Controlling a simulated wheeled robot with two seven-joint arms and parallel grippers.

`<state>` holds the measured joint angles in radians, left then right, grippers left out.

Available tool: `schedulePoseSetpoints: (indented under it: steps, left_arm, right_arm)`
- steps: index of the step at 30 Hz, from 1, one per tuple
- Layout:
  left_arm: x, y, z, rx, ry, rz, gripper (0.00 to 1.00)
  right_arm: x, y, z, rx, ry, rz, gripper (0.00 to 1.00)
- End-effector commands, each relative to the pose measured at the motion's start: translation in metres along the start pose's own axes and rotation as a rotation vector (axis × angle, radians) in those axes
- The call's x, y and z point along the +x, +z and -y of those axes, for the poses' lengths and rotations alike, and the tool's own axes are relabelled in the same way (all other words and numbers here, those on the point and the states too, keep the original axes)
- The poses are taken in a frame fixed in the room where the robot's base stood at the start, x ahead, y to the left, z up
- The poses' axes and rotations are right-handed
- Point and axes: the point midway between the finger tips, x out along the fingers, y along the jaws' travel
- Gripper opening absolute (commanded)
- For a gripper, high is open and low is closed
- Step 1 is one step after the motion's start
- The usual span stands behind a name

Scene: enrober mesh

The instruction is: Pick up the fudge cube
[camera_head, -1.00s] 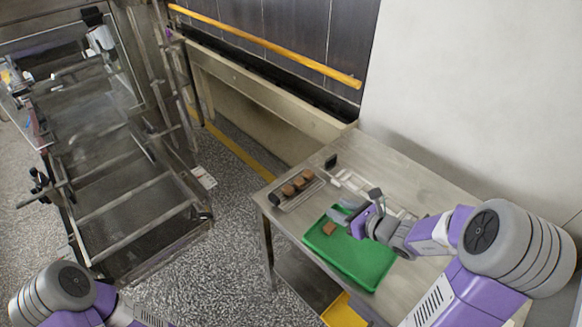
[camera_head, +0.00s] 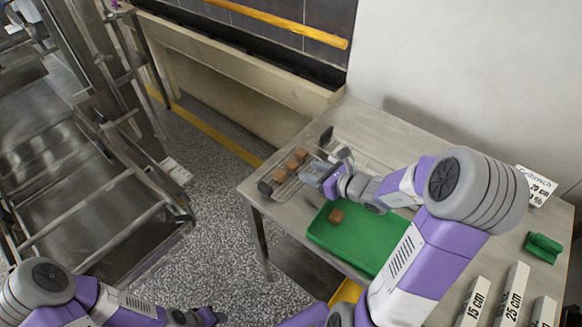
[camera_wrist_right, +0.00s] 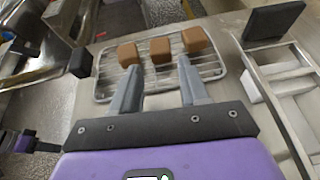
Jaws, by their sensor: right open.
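Three brown fudge cubes stand in a row on a wire rack (camera_wrist_right: 160,76): a left one (camera_wrist_right: 128,53), a middle one (camera_wrist_right: 160,50) and a right one (camera_wrist_right: 195,39). They also show in the head view (camera_head: 292,163). A fourth brown cube (camera_head: 336,215) sits on the green tray (camera_head: 350,242). My right gripper (camera_head: 313,176) is open and empty beside the rack. In the right wrist view its fingers (camera_wrist_right: 158,66) point at the row, with the middle cube seen between the tips; I see no contact. My left gripper (camera_head: 205,317) is low at the bottom edge, its jaws unclear.
Black blocks stand at the rack's ends (camera_wrist_right: 80,62) (camera_wrist_right: 273,22). A metal frame with pale bars (camera_wrist_right: 275,88) lies right of the rack. A sign (camera_head: 537,186), a green object (camera_head: 543,246) and labelled blocks (camera_head: 514,292) occupy the table's right. Machinery (camera_head: 75,180) stands left.

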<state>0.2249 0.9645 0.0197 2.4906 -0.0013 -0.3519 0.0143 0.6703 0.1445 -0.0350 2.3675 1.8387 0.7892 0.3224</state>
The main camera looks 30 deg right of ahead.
Motion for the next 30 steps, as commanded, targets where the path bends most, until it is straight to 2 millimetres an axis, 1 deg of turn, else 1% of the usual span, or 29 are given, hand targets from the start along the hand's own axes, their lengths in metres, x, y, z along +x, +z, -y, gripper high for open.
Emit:
schedulePoseSetpoints:
  steps: [1,5,12,15,22,23,28,29,30]
  left_arm:
    - [0.002,0.000,0.001,0.000,0.000,0.000,0.43]
    - [0.006,0.000,0.002,0.000,0.000,0.000,0.43]
    - [0.015,-0.001,0.006,0.000,0.000,0.000,0.43]
    - [0.017,-0.001,0.006,0.000,0.000,0.000,0.43]
    - [0.016,-0.001,0.006,0.000,0.000,0.000,0.43]
    - [0.016,-0.001,0.006,0.000,0.000,0.000,0.43]
    - [0.016,-0.001,0.006,0.000,0.000,0.000,0.43]
    - [0.016,-0.001,0.006,0.000,0.000,0.000,0.43]
    - [0.016,-0.001,0.006,0.000,0.000,0.000,0.43]
  right_arm:
    - [0.007,-0.001,-0.001,0.000,0.003,-0.001,0.45]
    - [0.022,0.001,-0.001,-0.002,0.004,0.000,0.45]
    - [0.057,0.003,-0.001,0.000,0.003,0.000,0.45]
    - [0.064,0.003,0.000,0.000,0.001,-0.001,0.45]
    - [0.065,0.005,0.000,0.000,0.000,-0.001,0.45]
    - [0.065,0.005,0.000,0.000,0.000,-0.001,0.43]
    - [0.065,0.004,0.000,0.000,0.000,-0.001,0.17]
    - [0.065,0.004,0.000,0.000,0.000,-0.001,0.14]
    - [0.065,0.004,0.000,0.000,0.000,-0.001,0.14]
